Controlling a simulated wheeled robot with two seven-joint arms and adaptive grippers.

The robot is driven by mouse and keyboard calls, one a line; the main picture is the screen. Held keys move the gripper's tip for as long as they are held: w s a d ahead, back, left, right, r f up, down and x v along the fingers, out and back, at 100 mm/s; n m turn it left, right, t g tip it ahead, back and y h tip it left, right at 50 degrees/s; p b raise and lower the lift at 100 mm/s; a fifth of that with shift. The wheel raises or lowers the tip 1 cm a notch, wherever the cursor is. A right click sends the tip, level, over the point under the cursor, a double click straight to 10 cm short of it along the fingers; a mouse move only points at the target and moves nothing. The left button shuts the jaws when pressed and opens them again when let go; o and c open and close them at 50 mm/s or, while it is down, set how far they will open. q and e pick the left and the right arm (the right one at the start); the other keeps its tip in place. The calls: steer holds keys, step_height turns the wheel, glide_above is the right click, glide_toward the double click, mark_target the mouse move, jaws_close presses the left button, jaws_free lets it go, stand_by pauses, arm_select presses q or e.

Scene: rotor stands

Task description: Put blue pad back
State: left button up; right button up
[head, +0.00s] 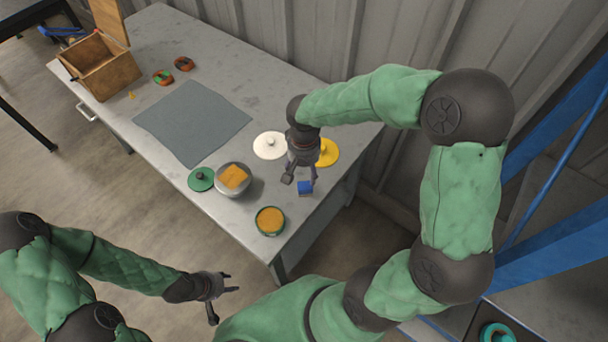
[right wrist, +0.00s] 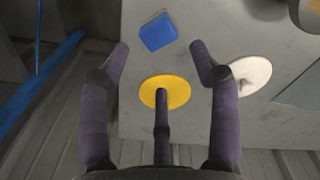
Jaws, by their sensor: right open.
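The blue pad (head: 305,187) is a small block lying on the grey table, near its right end. In the right wrist view the blue pad (right wrist: 158,32) lies beyond the fingertips, apart from them. My right gripper (head: 301,181) is open and empty, just above and beside the pad; its fingers also show in the right wrist view (right wrist: 161,48). A yellow disc (head: 328,153) with a post lies behind my right gripper and is partly hidden by it; the yellow disc (right wrist: 178,92) is between the fingers in the wrist view. My left gripper (head: 221,299) is open and empty, off the table's front edge.
A white disc (head: 270,146), a green disc (head: 201,179), a metal bowl with an orange pad (head: 233,178) and a green-rimmed round dish with orange (head: 270,221) stand near the pad. A grey mat (head: 192,123) and an open wooden box (head: 100,66) are farther left.

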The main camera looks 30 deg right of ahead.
steer(key=shift+r+p, duration=0.3)
steer(key=shift+r, duration=1.2)
